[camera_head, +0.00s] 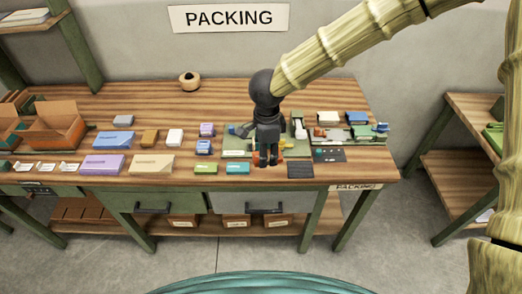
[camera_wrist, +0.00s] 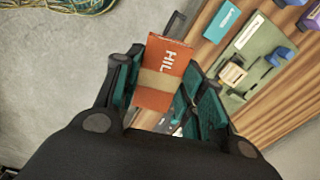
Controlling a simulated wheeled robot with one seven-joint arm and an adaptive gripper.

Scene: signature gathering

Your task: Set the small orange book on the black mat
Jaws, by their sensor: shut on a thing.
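My gripper (camera_head: 267,163) hangs over the front part of the packing table, right of its middle. In the wrist view my gripper (camera_wrist: 163,88) is shut on the small orange book (camera_wrist: 168,60), which has white letters and a tan band. The book sits between the two finger pads. A small plain black mat (camera_head: 300,170) lies at the table's front edge, just right of my gripper.
On the wooden table (camera_head: 222,95) stand a blue box (camera_head: 113,141), a purple box (camera_head: 103,164), a cream box (camera_head: 151,164) and an open carton (camera_head: 55,126). Another dark mat (camera_head: 328,155) lies behind the plain one. A green tray (camera_wrist: 258,55) with small items lies nearby.

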